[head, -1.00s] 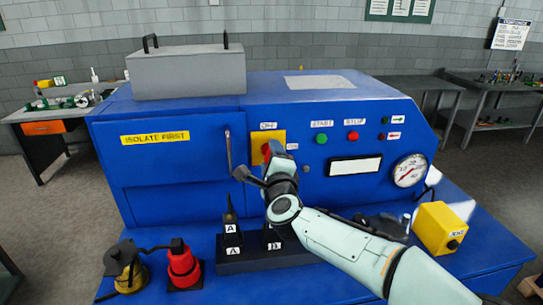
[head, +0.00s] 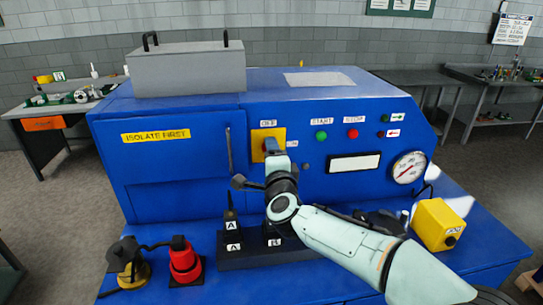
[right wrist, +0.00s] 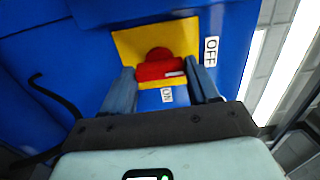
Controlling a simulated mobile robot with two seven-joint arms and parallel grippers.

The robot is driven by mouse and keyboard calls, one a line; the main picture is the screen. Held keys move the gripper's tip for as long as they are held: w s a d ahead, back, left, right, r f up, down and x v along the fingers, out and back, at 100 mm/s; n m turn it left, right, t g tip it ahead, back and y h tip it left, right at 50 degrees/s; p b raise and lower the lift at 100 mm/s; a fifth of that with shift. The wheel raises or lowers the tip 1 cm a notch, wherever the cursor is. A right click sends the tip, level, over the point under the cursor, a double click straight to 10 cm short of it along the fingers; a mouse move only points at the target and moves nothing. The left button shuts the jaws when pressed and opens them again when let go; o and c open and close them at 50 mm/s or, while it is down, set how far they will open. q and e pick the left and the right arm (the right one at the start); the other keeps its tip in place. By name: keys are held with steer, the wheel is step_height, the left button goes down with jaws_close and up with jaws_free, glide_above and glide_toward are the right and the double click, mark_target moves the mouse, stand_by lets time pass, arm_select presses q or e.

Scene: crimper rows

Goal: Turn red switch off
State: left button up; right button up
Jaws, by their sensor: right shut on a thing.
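The red switch (right wrist: 160,66) sits on a yellow plate (right wrist: 185,33) on the blue machine front. In the right wrist view its red bar lies crosswise between the two fingers of my right gripper (right wrist: 162,74), which is shut on it. The bar's white mark is at its right end, on the side of the OFF label (right wrist: 210,51). The ON label (right wrist: 167,95) is below the bar. In the head view my right gripper (head: 271,147) covers the switch, and the yellow plate (head: 259,134) shows around it. My left gripper is not in view.
Green START (head: 321,135) and red STOP (head: 352,134) buttons are right of the switch. A handle bar (head: 229,150) stands to its left. Black blocks (head: 232,247), a red plug (head: 183,262) and a yellow box (head: 438,225) stand on the ledge.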

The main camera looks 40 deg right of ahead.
steer(key=o, duration=1.1)
steer(key=shift+c, duration=0.2)
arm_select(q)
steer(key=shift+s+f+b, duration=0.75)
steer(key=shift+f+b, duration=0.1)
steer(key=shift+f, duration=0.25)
arm_select(e)
steer(key=v, duration=1.3)
steer(key=shift+s, duration=0.2)
steer(key=shift+a, duration=0.1)
